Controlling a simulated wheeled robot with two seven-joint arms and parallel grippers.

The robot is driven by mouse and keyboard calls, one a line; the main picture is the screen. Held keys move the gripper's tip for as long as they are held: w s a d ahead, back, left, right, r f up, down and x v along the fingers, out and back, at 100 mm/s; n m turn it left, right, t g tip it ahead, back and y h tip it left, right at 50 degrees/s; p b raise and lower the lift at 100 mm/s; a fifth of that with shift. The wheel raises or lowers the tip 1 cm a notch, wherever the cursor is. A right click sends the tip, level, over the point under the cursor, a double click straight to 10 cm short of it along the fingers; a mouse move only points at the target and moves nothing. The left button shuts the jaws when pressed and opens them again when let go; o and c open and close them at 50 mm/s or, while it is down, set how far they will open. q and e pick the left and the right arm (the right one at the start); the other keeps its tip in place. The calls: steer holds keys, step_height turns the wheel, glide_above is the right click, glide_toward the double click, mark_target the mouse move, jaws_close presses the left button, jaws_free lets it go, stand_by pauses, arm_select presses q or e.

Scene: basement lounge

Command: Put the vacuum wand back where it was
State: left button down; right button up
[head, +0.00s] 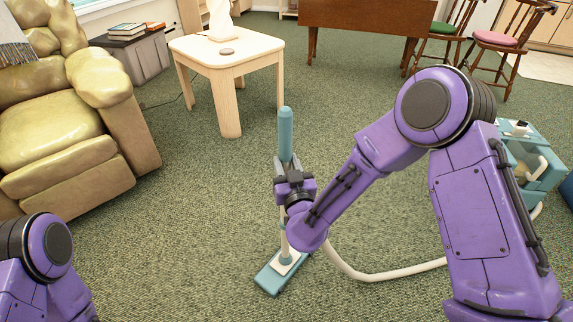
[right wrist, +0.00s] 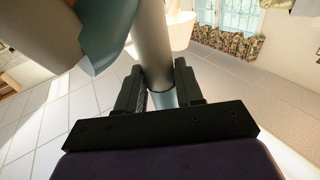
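The vacuum wand stands nearly upright on the carpet, with a teal handle (head: 286,136) on top, a pale tube (head: 285,236) and a teal floor head (head: 270,280) at the bottom. My right gripper (head: 285,181) is around the wand just below the handle and hides that part. In the right wrist view the gripper's fingers (right wrist: 160,92) sit on both sides of the wand (right wrist: 154,50), seemingly touching it. A pale hose (head: 375,276) runs over the carpet to the right, passing behind my right arm. The teal vacuum body (head: 545,172) is at the right, partly hidden. My left gripper is out of view.
A light wood side table (head: 222,56) stands behind the wand, with a tissue box on it. A tan recliner (head: 70,130) is at the left. A brown table (head: 365,16) and chairs (head: 500,38) stand at the back. Carpet around the floor head is mostly clear, except for the hose.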

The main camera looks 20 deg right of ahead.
steer(key=o, duration=0.4)
steer(key=shift+c, duration=0.2)
steer(key=shift+s+r, duration=0.1)
steer(key=shift+r, duration=0.05)
steer(key=s, duration=1.1)
steer(key=shift+s+a+f+p, duration=0.35)
steer(key=shift+s+a, duration=0.05)
steer(key=shift+a, duration=0.05)
steer(key=shift+f, duration=0.1)
